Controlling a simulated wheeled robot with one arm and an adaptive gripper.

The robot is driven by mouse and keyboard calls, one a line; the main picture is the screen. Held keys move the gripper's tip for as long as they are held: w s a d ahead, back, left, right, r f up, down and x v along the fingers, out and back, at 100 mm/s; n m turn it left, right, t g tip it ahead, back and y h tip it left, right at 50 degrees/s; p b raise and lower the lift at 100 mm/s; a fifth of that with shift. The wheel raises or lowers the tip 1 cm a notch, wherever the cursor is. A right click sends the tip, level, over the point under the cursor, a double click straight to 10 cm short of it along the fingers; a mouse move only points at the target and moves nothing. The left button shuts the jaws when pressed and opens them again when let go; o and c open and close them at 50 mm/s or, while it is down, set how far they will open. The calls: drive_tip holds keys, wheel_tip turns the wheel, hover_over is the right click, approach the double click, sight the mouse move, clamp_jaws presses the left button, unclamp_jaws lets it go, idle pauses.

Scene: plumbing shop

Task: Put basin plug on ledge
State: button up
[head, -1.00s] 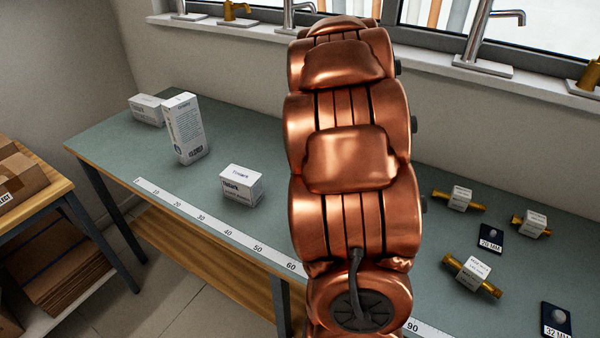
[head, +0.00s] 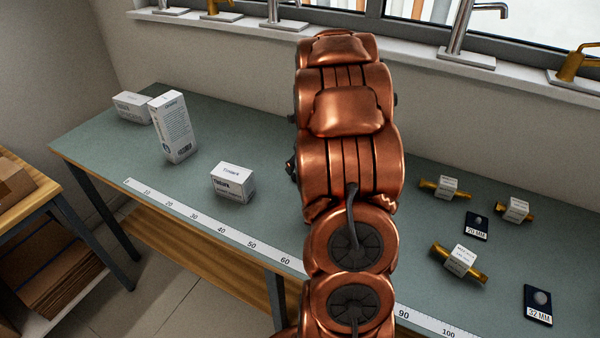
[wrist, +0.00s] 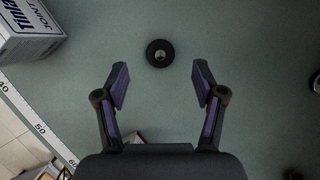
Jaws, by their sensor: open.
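A small round black piece with a pale centre, which looks like the basin plug (wrist: 160,53), lies on the green bench top in the wrist view. My gripper (wrist: 160,82) is open and empty, its two fingers spread. The plug is just beyond the fingertips in the picture, between their lines, and nothing touches it. In the head view my arm hides the plug and gripper. The ledge (head: 520,78) is the pale window sill behind the bench, with taps standing on it.
A Tinlark box (head: 233,183) stands on the bench (head: 270,150), left of my arm; it also shows in the wrist view (wrist: 27,25). Two more boxes are farther left. Brass fittings (head: 460,260) and black size cards lie to the right. A ruler strip (head: 205,225) edges the bench.

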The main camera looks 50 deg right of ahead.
drive_tip(key=shift+p+x, duration=0.55)
drive_tip(key=shift+x, duration=0.45)
drive_tip(key=shift+p+x, duration=0.4)
drive_tip(key=shift+x, duration=1.15)
drive_tip(key=c, duration=1)
drive_tip(key=shift+c, duration=0.2)
